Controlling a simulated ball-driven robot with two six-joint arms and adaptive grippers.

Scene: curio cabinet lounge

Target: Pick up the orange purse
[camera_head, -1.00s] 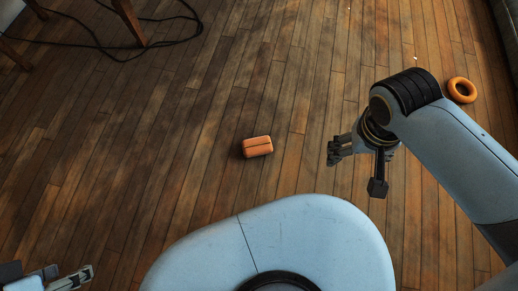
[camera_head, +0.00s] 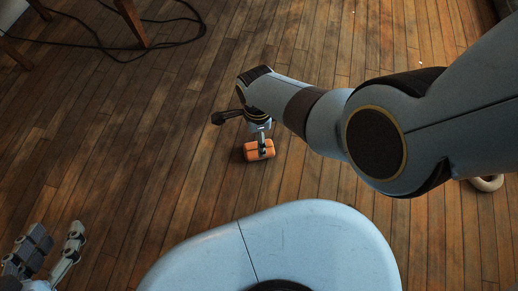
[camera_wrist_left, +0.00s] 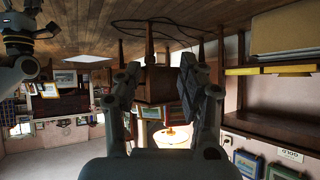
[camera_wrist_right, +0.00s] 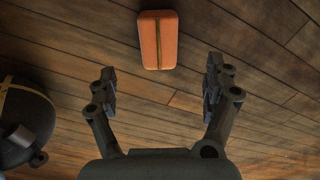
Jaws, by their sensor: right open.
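The orange purse (camera_head: 251,154) lies on the wooden floor just ahead of my base in the head view. In the right wrist view the purse (camera_wrist_right: 148,42) is at the top centre, with a lengthwise seam. My right gripper (camera_wrist_right: 160,79) is open and empty; the purse lies beyond its fingertips, roughly in line with the gap. In the head view the right gripper (camera_head: 261,138) is over the purse and partly covers it. My left gripper (camera_head: 56,242) is at the lower left, far from the purse; the left wrist view shows its fingers (camera_wrist_left: 158,75) apart with nothing held.
A black cable (camera_head: 105,47) winds across the floor near wooden furniture legs (camera_head: 130,22) at the top left. The floor around the purse is clear. The left wrist view shows a shelf (camera_wrist_left: 270,122) and framed pictures.

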